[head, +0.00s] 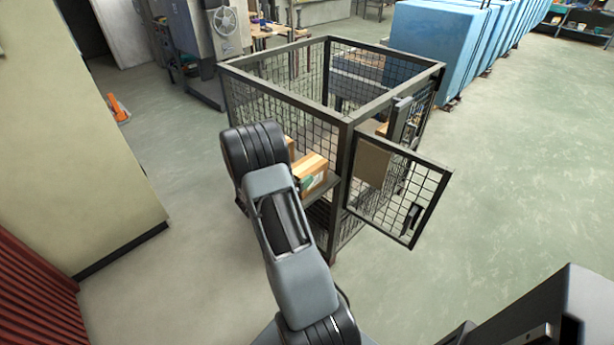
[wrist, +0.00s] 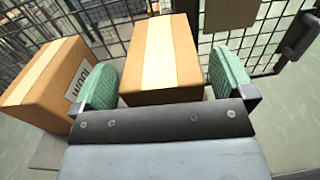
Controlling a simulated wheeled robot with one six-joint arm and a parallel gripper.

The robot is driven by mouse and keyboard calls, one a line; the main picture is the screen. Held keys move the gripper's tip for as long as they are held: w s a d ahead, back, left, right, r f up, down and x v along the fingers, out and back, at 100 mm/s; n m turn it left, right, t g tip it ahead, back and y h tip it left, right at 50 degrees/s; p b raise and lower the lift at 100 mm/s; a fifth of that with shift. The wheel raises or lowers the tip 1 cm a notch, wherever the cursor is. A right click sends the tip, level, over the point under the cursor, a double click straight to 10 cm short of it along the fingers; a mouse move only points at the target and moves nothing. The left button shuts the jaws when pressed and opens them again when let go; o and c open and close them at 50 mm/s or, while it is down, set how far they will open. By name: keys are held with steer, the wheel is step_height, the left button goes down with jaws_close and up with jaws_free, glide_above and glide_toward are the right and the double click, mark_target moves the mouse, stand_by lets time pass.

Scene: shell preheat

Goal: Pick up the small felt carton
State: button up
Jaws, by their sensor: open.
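In the wrist view a tan carton (wrist: 165,55) with a pale tape strip stands between the two green-padded fingers of my gripper (wrist: 164,78). The gripper is open, one finger on each side of the carton, with a gap visible at each side. No label shows on this carton, so I cannot read whether it is the felt one. A second tan carton (wrist: 45,85) stands at the left, beside the left finger, with a partly covered label that seems to read "WOOL". In the head view my arm hides most of the gripper; a carton (head: 314,166) shows on the cage shelf.
The cartons are on a shelf in a wire mesh cage (head: 345,120). Its mesh door (head: 425,195) stands open at the right, and a brown panel (head: 373,160) is near it. Blue cabinets (head: 430,45) stand behind. The floor (head: 510,190) at the right is clear.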

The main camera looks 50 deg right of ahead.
steer(key=shift+d, duration=1.15)
steer(key=shift+c, duration=0.2)
steer(key=c, duration=0.9)
